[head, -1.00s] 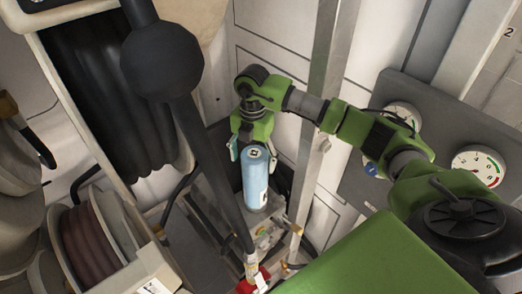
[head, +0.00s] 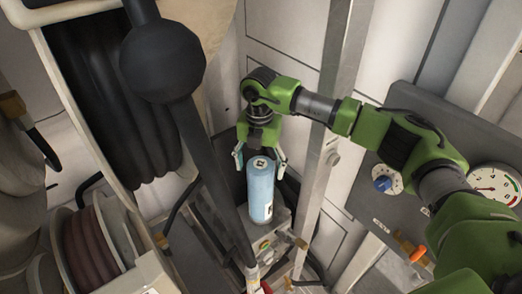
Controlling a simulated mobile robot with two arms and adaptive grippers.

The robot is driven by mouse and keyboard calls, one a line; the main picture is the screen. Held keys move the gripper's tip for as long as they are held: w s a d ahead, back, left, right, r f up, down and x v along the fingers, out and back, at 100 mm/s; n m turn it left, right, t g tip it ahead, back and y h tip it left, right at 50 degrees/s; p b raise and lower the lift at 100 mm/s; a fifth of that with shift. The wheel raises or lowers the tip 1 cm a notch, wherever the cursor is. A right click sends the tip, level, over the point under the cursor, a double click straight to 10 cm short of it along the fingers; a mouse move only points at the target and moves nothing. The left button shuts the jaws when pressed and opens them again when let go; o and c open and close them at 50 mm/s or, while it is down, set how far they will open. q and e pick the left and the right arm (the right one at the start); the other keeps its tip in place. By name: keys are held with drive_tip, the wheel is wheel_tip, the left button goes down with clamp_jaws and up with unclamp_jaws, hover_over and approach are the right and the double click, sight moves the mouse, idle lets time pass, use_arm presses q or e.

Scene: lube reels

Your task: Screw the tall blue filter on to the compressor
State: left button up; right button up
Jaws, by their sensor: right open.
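The tall blue filter (head: 261,190) stands upright on the grey compressor (head: 268,238), in the middle of the head view. Whether its thread is seated cannot be told. My right gripper (head: 260,160) is open, with its fingers on either side of the filter's top end. Whether the fingers touch the filter is not clear. My left gripper is not in view.
A black lever with a large ball (head: 162,60) crosses in front, left of the filter. Hose reels (head: 88,240) fill the left side. A metal post (head: 322,150) stands close on the right, with a gauge panel (head: 415,205) beyond it.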

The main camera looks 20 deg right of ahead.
sight(260, 184)
wheel_tip(260, 184, down, 8)
drive_tip(key=shift+r+p, duration=0.2)
drive_tip(key=shift+p, duration=0.85)
drive_tip(key=shift+w, duration=0.1)
drive_tip(key=c, duration=1.6)
drive_tip(key=shift+o, duration=0.2)
drive_tip(key=m+p, duration=0.1)
drive_tip(key=m, duration=0.2)
drive_tip(key=shift+a+r+m, duration=0.1)
drive_tip(key=shift+a+m, duration=0.05)
drive_tip(key=shift+m, duration=0.25)
drive_tip(key=shift+w+m, duration=0.1)
drive_tip(key=shift+m, duration=0.5)
drive_tip(key=o, duration=1.6)
drive_tip(key=shift+c, duration=0.2)
